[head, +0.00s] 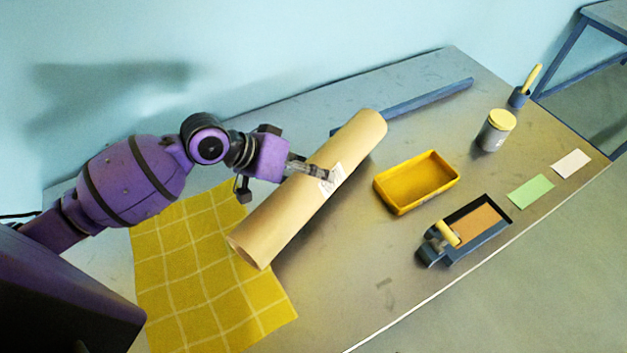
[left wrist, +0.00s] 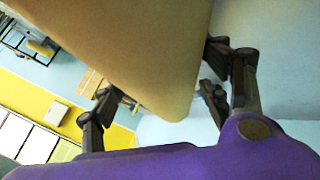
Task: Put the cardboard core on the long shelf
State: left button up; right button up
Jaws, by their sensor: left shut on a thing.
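The cardboard core (head: 290,205) is a long brown tube with a white printed label, lying diagonally across the head view. My left gripper (head: 312,170) is shut on it near the label, about midway along. In the left wrist view the brown core (left wrist: 130,45) comes down from the top between the fingers of my left gripper (left wrist: 160,98). Its lower end hangs over the yellow cloth; whether it touches the table is unclear. A long, narrow blue strip (head: 437,95), possibly the long shelf, runs along the back, partly hidden behind the core. My right gripper is not in view.
A yellow checked cloth (head: 190,275) lies at the left. A yellow tray (head: 400,205), a blue holder (head: 475,240), a lidded grey tin (head: 495,132), a blue cup (head: 518,97), and green (head: 530,190) and white cards (head: 571,164) stand right of the core. The table front is mostly bare.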

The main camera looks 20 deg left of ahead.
pick_arm(q)
jog(key=shift+w+d+f, duration=0.2)
jog(key=shift+w, duration=0.1)
jog(key=f, duration=0.3)
jog(key=shift+w+d+f, duration=0.1)
jog(key=shift+w+d, duration=0.05)
jog(key=shift+w, duration=0.05)
jog(key=shift+f, duration=0.25)
jog(key=o, duration=1.9)
jog(key=shift+s+f, duration=0.1)
